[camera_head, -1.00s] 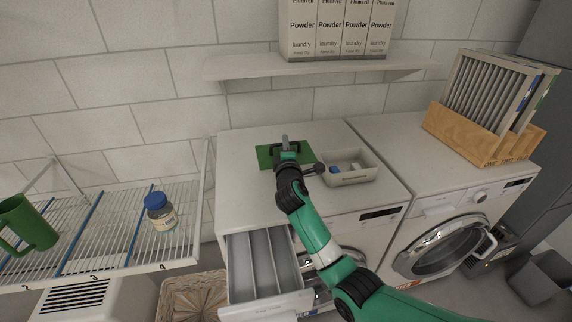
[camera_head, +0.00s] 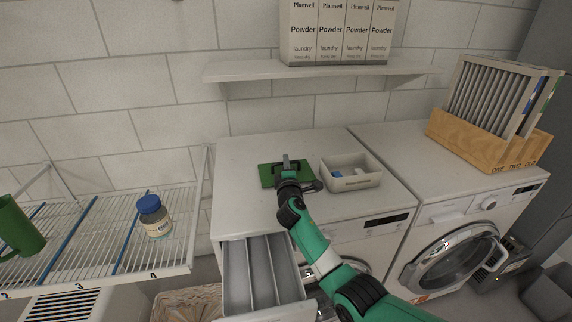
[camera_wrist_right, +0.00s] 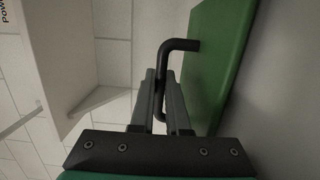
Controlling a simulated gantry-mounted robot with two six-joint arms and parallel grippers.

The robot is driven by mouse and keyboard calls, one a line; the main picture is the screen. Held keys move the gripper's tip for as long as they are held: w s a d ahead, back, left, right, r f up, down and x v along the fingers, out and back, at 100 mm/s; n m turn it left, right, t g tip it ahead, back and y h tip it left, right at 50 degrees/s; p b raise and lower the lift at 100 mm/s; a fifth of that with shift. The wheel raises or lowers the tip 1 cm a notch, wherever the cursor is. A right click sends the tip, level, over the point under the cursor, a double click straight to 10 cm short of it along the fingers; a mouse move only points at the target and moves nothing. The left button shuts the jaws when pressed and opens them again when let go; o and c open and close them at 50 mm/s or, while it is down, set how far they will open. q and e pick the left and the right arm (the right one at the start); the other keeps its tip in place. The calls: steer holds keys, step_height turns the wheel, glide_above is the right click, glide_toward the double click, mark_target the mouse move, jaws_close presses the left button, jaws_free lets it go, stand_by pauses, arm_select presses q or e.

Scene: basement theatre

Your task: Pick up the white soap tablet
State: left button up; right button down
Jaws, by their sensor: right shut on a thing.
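My right gripper (camera_head: 286,168) is over the left washing machine, at a flat green board (camera_head: 267,177). In the right wrist view its fingers (camera_wrist_right: 161,78) are shut on the black bent handle (camera_wrist_right: 184,45) of the green board (camera_wrist_right: 222,50). I cannot tell whether the board rests on the machine or hangs just above it. To its right, an open pale tray (camera_head: 350,184) holds small white and blue pieces (camera_head: 340,173). They are too small to tell for sure which is the white soap tablet. My left gripper is not in view.
A shelf with powder boxes (camera_head: 337,32) hangs above the machines. A wooden rack (camera_head: 470,141) stands on the right machine. The detergent drawer (camera_head: 262,275) is pulled out at the front. A blue-capped jar (camera_head: 153,216) and green mug (camera_head: 18,228) are on the wire rack.

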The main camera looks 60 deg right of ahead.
steer(key=c, duration=0.9)
jaws_free()
steer(key=shift+r+p, duration=0.15)
steer(key=shift+p, duration=0.15)
steer(key=s+a+p, duration=0.1)
steer(key=p, duration=0.1)
steer(key=s+a+r+p, duration=0.1)
steer(key=p, duration=0.1)
steer(key=shift+a, duration=0.4)
steer(key=p+v, duration=0.1)
steer(key=v, duration=0.1)
steer(key=p+v, duration=0.2)
steer(key=v, duration=0.1)
steer(key=f+p+v, duration=0.1)
steer(key=v, duration=0.2)
steer(key=shift+a, duration=0.1)
steer(key=shift+s+a+f, duration=0.1)
steer(key=shift+s+a, duration=0.05)
